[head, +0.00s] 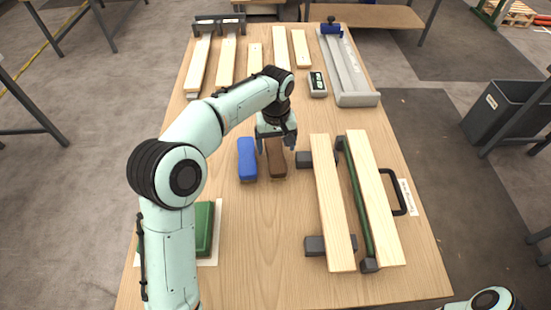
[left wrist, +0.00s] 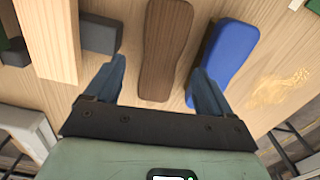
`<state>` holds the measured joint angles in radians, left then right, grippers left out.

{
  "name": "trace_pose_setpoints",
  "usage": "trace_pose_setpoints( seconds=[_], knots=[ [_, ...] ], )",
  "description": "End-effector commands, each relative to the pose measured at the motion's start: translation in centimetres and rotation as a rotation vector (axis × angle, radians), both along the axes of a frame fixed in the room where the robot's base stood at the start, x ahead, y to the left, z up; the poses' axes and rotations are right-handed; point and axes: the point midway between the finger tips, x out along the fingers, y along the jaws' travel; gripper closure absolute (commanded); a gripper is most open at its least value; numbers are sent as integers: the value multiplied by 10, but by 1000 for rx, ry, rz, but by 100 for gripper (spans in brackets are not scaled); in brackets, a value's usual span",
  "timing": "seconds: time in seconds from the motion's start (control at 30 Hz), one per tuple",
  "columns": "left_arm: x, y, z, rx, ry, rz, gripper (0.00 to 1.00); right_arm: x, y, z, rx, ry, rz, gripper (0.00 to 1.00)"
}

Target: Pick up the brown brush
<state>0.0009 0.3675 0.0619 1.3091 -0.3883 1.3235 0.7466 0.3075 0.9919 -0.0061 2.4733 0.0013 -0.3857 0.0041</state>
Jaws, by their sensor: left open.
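The brown brush (head: 276,160) lies on the wooden table, just right of a blue brush (head: 247,160). My left gripper (head: 277,145) is open above the far end of the brown brush. In the left wrist view the brown brush (left wrist: 165,50) lies between the two open fingertips (left wrist: 157,80), and neither finger is seen gripping it. The blue brush (left wrist: 228,55) is close beside the right finger in that view; I cannot tell if they touch. Only a part of my right arm shows at the lower right of the head view; its gripper is out of view.
A green pad (head: 204,228) lies at the left. Several wood strips, a grey meter (head: 317,84) and a grey channel (head: 350,75) are at the back. The table's near middle is clear.

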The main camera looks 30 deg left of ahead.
Motion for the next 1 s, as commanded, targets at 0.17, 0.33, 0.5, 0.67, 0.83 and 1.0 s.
trace_pose_setpoints(
  seconds=[0.17,0.33,0.5,0.67,0.83,1.0],
  knots=[
    [0,2,-23,1,4,1,17,-1,0,-3,0,1,0,40],
    [1,2,-46,1,2,1,17,-2,0,-6,0,2,1,40],
    [1,2,-52,0,0,0,17,-2,0,-7,0,2,1,40],
    [1,2,-52,0,0,0,20,-2,0,-7,0,2,1,40],
    [1,2,-52,0,0,1,76,-2,0,-7,0,2,1,40],
    [1,2,-51,1,-1,0,78,-2,0,-7,0,2,1,40]
  ],
)
